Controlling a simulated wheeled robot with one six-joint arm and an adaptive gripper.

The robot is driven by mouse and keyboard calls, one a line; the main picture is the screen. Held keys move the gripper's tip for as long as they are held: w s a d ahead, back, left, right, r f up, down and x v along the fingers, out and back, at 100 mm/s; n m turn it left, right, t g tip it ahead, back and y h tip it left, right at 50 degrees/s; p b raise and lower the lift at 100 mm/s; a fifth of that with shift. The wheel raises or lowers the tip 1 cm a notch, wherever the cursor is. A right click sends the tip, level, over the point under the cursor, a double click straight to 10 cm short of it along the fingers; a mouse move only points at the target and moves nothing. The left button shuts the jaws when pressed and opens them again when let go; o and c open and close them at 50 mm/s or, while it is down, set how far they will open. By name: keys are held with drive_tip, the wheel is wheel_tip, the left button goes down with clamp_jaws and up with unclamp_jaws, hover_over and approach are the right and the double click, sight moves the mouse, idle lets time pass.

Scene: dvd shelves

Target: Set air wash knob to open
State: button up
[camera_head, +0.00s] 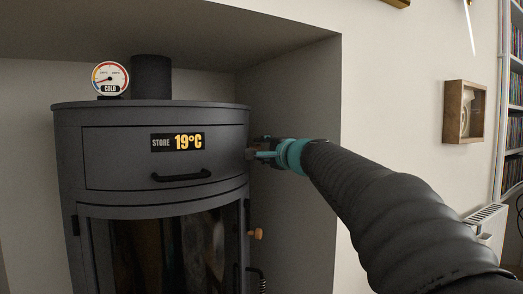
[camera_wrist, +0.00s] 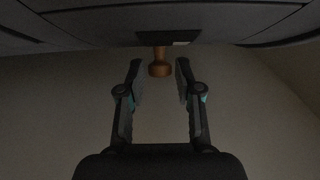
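The dark grey stove (camera_head: 110,115) stands in an alcove at the left of the head view. My gripper (camera_head: 258,152) is at its upper right side, level with the display panel. In the wrist view my gripper (camera_wrist: 159,68) is open, with a small brown wooden knob (camera_wrist: 160,66) between or just beyond its fingertips; they appear apart from it. A dark plate with a pale patch (camera_wrist: 181,43) is behind this knob. In the head view another wooden knob (camera_head: 257,234) shows lower on the stove's right side. No knob position marking is readable.
A display (camera_head: 178,142) reads STORE 19°C above a black drawer handle (camera_head: 181,175). A gauge (camera_head: 110,78) marked COLD and a flue pipe (camera_head: 151,77) are on top. The alcove wall (camera_head: 295,110) is close on the right. A radiator (camera_head: 485,220) and shelves stand farther right.

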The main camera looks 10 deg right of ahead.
clamp_jaws()
drive_tip(key=w, duration=0.2)
drive_tip(key=shift+w+d, duration=0.25)
drive_tip(key=shift+w, duration=0.1)
drive_tip(key=shift+r, duration=0.1)
drive_tip(key=o, duration=0.5)
unclamp_jaws()
drive_tip(key=shift+w, duration=0.15)
